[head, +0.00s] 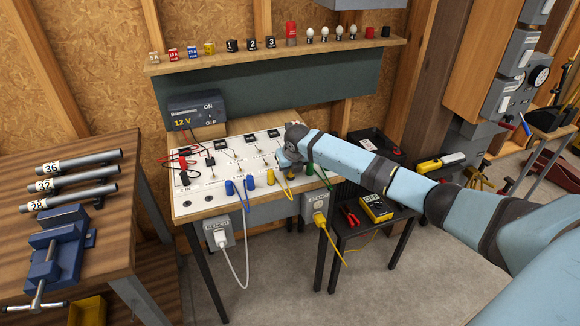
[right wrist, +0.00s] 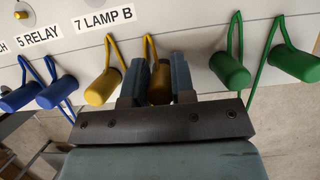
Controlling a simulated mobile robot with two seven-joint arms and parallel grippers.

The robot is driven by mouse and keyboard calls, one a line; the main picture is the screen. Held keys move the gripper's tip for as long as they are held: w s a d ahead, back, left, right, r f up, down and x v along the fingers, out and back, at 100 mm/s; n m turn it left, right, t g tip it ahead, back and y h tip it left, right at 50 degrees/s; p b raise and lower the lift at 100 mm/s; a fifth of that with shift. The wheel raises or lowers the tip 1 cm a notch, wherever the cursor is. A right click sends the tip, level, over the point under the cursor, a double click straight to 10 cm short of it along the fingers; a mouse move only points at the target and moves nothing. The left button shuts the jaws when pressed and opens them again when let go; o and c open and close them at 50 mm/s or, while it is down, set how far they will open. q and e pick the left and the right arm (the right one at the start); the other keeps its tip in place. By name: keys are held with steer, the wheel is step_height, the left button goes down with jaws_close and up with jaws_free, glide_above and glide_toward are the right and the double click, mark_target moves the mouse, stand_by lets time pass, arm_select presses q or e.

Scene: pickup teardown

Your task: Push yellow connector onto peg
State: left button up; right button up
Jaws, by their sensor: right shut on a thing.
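My right gripper (right wrist: 157,82) is shut on a yellow connector (right wrist: 160,84), with one finger on each side of it, at the lower edge of the white board (right wrist: 75,28). A second yellow connector (right wrist: 103,87) hangs just left of the fingers on its yellow lead. In the head view my right gripper (head: 287,163) is at the board's front edge and largely covers the held connector; the other yellow connector (head: 271,177) shows beside it. I cannot make out which peg is meant. My left gripper is out of view.
Blue connectors (right wrist: 56,93) hang to the left and green connectors (right wrist: 229,71) to the right, close to the fingers. A black power supply (head: 196,111) stands behind the board. A small side table (head: 352,226) holds a yellow meter (head: 376,208).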

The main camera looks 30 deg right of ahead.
steer(key=shift+f, duration=0.55)
steer(key=o, duration=1)
